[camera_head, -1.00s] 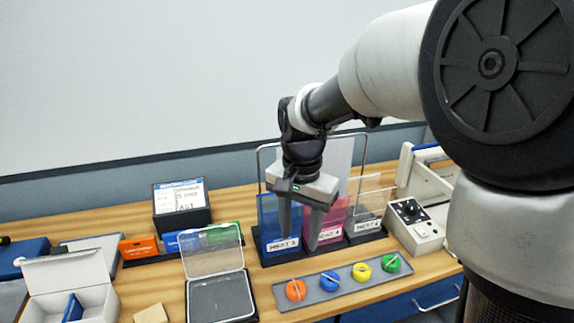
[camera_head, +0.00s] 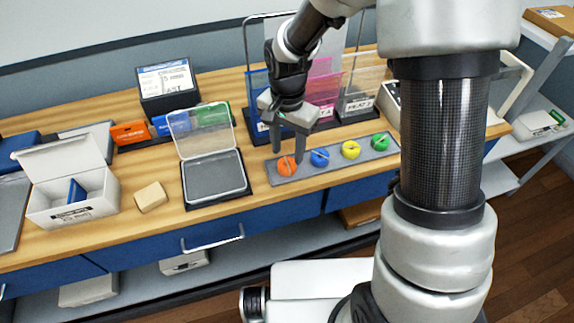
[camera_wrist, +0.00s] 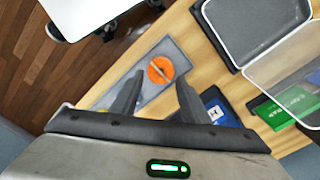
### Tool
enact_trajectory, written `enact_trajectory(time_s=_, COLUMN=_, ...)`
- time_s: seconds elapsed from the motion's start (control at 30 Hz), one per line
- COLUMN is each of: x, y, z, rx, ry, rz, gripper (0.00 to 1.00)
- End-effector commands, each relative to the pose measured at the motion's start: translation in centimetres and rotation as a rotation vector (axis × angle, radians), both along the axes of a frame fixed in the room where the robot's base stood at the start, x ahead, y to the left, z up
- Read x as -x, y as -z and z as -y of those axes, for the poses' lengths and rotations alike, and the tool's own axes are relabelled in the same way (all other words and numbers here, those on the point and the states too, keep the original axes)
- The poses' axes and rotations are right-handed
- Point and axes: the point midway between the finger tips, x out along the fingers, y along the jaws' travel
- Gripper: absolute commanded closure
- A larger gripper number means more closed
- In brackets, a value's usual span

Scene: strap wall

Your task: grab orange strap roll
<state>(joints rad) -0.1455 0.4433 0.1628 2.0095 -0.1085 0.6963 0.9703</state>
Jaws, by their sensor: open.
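The orange strap roll (camera_head: 287,167) lies at the left end of a grey tray (camera_head: 330,167) on the wooden bench. In the wrist view the orange roll (camera_wrist: 160,70) shows a pale strip across it, just beyond and between my fingertips. My gripper (camera_head: 288,157) is open and empty, pointing down over the roll's end of the tray. In the wrist view the two fingers of my gripper (camera_wrist: 160,80) are spread apart. Whether a finger touches the roll cannot be told.
Blue (camera_head: 319,157), yellow (camera_head: 351,149) and green (camera_head: 380,142) rolls share the tray to the right. A clear-lidded case (camera_head: 213,175) stands open to the left. Upright blue, pink and grey holders stand close behind my gripper. A tan block (camera_head: 150,197) lies farther left.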

Motion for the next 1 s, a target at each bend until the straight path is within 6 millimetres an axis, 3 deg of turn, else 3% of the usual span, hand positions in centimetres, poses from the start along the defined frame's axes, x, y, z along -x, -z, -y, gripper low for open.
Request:
enact_trajectory(time_s=0.3, x=0.1, y=4.3, z=-0.2, rx=0.001, ry=0.0, rz=-0.003, gripper=0.58)
enact_trajectory(time_s=0.57, x=0.1, y=4.6, z=-0.2, rx=0.0, ry=-0.001, rz=0.0, gripper=0.58)
enact_trajectory(time_s=0.73, x=0.1, y=4.6, z=-0.2, rx=0.0, ry=-0.001, rz=0.0, gripper=0.85)
enact_trajectory(time_s=1.0, x=0.0, y=4.3, z=-0.2, rx=0.0, ry=0.0, rz=0.001, gripper=0.85)
